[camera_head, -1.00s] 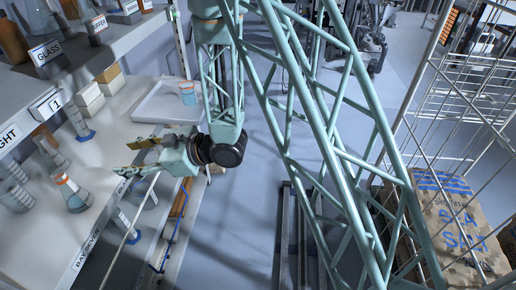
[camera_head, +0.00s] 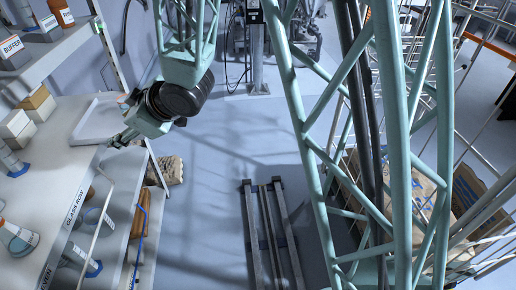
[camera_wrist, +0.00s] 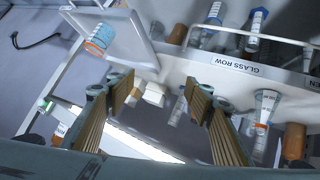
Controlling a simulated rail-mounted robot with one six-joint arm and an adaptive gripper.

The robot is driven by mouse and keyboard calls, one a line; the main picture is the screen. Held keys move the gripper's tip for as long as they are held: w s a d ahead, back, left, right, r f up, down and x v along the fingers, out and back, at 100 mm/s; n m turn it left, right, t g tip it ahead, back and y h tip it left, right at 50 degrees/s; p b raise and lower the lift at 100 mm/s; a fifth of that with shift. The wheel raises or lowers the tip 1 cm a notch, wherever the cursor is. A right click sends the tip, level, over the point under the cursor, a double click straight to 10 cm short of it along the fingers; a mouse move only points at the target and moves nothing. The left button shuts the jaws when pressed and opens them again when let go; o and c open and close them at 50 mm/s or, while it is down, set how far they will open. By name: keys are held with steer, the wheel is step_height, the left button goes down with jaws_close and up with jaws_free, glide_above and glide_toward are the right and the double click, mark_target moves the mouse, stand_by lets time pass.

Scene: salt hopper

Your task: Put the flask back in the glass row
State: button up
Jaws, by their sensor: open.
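A conical flask with an orange band (camera_head: 20,240) stands on the shelf board at the left edge of the head view, partly cut off. A similar flask shows in the wrist view (camera_wrist: 265,108), right of my gripper. The GLASS ROW label (camera_head: 74,208) is on the front edge of that board; it also shows in the wrist view (camera_wrist: 232,65). A small vessel with an orange band (camera_wrist: 101,38) is at the white tray in the wrist view. My gripper (camera_head: 118,138) is near the tray, with nothing between its spread fingers in the wrist view (camera_wrist: 160,92).
The white tray (camera_head: 92,118) lies at the far end of the board. Stacked boxes (camera_head: 30,110) stand left of it. An upper shelf with bottles and a BUFFER box (camera_head: 14,52) overhangs at left. A wire cage with cartons (camera_head: 468,195) is at right.

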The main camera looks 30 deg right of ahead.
steer(key=s+d+r+m+h, duration=0.2)
steer(key=s+d+r, duration=0.2)
steer(key=d, duration=0.4)
steer(key=s+d+r+m+h, duration=0.25)
steer(key=s+d+r, duration=0.2)
steer(key=d, duration=0.35)
steer(key=s+d+r+m+h, duration=0.2)
steer(key=s+d+r, duration=0.25)
steer(key=d, duration=0.35)
steer(key=s+d+r+m+g, duration=0.1)
steer(key=s+d+m+g, duration=0.1)
steer(key=s, duration=1.3)
steer(key=s+d+r+m+g, duration=0.1)
steer(key=s+d+m+g, duration=0.1)
steer(key=s, duration=1.3)
steer(key=shift+s+d+r+m+g+h, duration=0.3)
steer(key=shift+s+d+m+h, duration=0.15)
steer(key=shift+m, duration=0.4)
steer(key=shift+w, duration=0.1)
